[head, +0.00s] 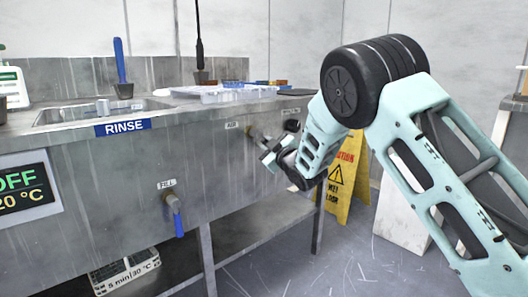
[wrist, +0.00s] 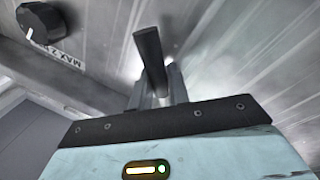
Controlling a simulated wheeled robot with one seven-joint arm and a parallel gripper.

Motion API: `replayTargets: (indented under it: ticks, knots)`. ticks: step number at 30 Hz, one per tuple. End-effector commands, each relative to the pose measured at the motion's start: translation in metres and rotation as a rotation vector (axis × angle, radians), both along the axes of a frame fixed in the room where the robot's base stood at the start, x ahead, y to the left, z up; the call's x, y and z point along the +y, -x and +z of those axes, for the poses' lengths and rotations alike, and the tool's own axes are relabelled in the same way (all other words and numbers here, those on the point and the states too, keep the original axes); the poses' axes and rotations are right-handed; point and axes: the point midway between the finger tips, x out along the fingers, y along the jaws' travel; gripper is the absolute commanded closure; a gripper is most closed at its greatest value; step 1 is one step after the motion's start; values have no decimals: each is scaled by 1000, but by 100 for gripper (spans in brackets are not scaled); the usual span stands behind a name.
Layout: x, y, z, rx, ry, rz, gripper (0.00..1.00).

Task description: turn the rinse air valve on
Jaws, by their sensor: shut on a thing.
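The rinse air valve (head: 249,131) sits on the front of the steel sink bench, beside a small white AIR label (head: 232,125). Its dark bar-shaped handle (wrist: 149,50) fills the middle of the wrist view. My gripper (head: 268,158) is at the valve in the head view. In the wrist view my gripper (wrist: 160,84) is shut on the handle, with a finger on each side of it. My gripper hides much of the handle in the head view, so its exact angle is hard to tell there.
A black round knob (wrist: 40,22) with a MAX label is near the handle. A blue-handled FILL valve (head: 175,215) hangs lower left under the RINSE sign (head: 123,127). A yellow caution sign (head: 345,185) stands on the floor behind my arm. Trays (head: 215,94) lie on the bench top.

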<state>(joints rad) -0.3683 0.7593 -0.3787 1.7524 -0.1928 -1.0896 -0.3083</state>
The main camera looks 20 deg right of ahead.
Motion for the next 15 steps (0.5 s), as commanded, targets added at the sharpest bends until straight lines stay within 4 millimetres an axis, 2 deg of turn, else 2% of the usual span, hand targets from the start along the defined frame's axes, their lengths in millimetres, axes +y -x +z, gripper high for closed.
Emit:
replayTargets:
  ticks: [15]
  knots:
    - [-11,-5,14,-205,426,-1,100]
